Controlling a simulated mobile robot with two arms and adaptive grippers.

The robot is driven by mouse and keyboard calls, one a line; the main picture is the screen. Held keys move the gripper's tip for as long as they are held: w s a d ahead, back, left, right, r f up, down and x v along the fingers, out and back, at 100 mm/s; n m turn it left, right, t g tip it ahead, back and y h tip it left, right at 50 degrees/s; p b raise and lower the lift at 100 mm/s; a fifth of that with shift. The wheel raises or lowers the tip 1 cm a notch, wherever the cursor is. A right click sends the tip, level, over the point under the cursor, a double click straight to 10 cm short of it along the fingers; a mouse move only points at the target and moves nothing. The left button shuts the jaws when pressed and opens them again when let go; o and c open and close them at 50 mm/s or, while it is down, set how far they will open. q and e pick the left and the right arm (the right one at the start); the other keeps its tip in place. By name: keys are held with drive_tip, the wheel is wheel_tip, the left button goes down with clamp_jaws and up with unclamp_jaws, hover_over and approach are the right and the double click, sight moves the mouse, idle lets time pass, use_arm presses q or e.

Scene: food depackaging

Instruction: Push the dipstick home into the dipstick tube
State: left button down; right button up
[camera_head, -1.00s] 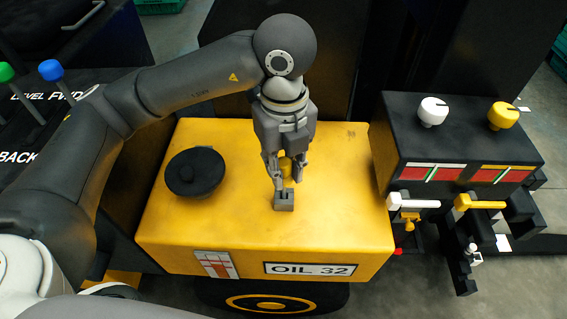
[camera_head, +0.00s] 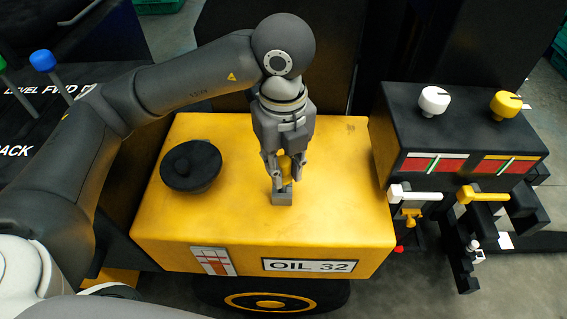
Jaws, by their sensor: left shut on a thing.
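The dipstick shows as a yellow handle (camera_head: 287,171) between the fingers of my left gripper (camera_head: 284,176). The gripper points down and is shut on the handle. The dipstick tube (camera_head: 282,198) is a short grey block standing on the top of the yellow oil tank (camera_head: 230,225). The handle is right above the tube's mouth. The gripper's fingers hide the lower part of the dipstick, so I cannot tell how deep it sits. My right gripper is not in view.
A black round cap (camera_head: 191,166) sits on the tank, left of the tube. A black control box (camera_head: 460,130) with a white knob (camera_head: 434,101) and a yellow knob (camera_head: 505,105) stands at the right. White and yellow levers are below it. The tank top is otherwise clear.

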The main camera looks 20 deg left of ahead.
use_arm(q)
drive_tip(key=c, duration=1.2)
unclamp_jaws()
drive_tip(key=shift+s+d+f, duration=0.2)
drive_tip(key=shift+f, duration=0.3)
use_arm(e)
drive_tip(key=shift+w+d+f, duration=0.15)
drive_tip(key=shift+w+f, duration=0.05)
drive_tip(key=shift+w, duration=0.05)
use_arm(q)
wheel_tip(320, 180, up, 7)
drive_tip(key=shift+w, duration=0.1)
drive_tip(key=shift+r, duration=0.95)
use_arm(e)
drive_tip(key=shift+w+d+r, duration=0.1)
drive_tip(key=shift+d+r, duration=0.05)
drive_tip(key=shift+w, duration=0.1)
